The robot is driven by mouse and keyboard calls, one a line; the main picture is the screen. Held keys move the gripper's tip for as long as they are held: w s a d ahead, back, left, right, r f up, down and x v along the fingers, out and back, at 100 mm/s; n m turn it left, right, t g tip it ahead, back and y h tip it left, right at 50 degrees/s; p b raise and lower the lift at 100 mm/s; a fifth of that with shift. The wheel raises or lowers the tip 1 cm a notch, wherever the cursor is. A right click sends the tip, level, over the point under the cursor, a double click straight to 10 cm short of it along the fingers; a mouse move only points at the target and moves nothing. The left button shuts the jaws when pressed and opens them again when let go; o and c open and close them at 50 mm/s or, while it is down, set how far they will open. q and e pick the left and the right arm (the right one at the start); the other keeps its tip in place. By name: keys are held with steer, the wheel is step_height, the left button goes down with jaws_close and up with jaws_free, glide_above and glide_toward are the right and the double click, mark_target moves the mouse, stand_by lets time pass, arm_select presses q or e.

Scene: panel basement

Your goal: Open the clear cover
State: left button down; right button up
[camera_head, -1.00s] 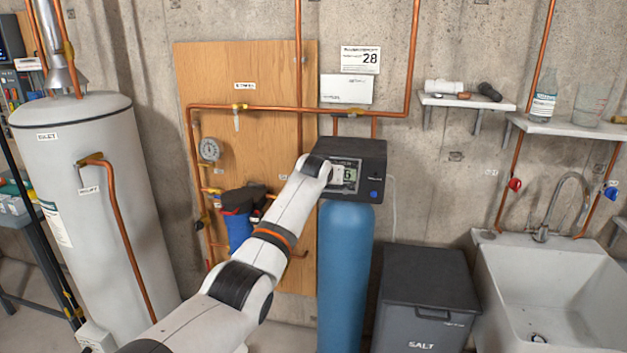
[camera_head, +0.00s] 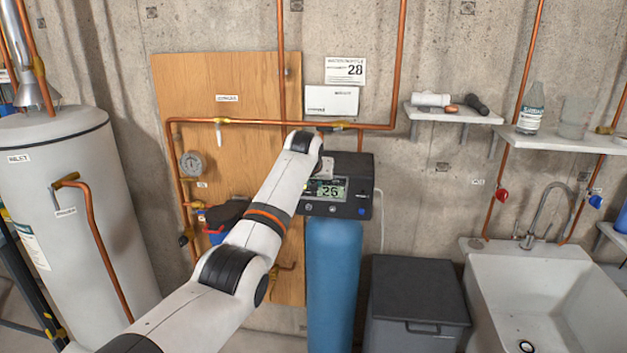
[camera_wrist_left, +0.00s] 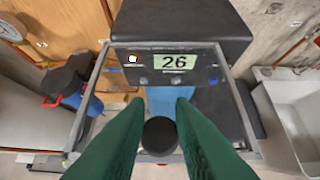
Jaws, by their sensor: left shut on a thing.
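The clear cover (camera_wrist_left: 88,100) is a see-through panel with a grey frame, on the front of the black control head (camera_head: 362,172). In the left wrist view it stands swung out from the face, its top edge at the head and its lower edge toward me. My left gripper (camera_wrist_left: 160,110) has its green fingers shut on the cover's round black knob (camera_wrist_left: 160,136). In the head view this gripper (camera_head: 322,170) is mostly hidden by my wrist. The display (camera_wrist_left: 174,62) reads 26. My right gripper is not in view.
The control head sits on a blue tank (camera_head: 333,280). Copper pipes (camera_head: 230,121) and a wooden board (camera_head: 225,75) are behind my arm. A dark salt bin (camera_head: 418,290) and a white sink (camera_head: 550,290) stand to the right. A grey heater tank (camera_head: 70,200) is at left.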

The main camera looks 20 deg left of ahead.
arm_select(q)
steer(key=shift+s+f, duration=0.1)
steer(key=shift+f, duration=0.2)
steer(key=c, duration=1.2)
jaws_free()
steer(key=shift+r, duration=0.1)
steer(key=b+v, duration=0.5)
steer(key=v, duration=0.6)
steer(key=shift+s+d+r, duration=0.1)
steer(key=shift+s+r, duration=0.1)
steer(key=shift+r, duration=0.15)
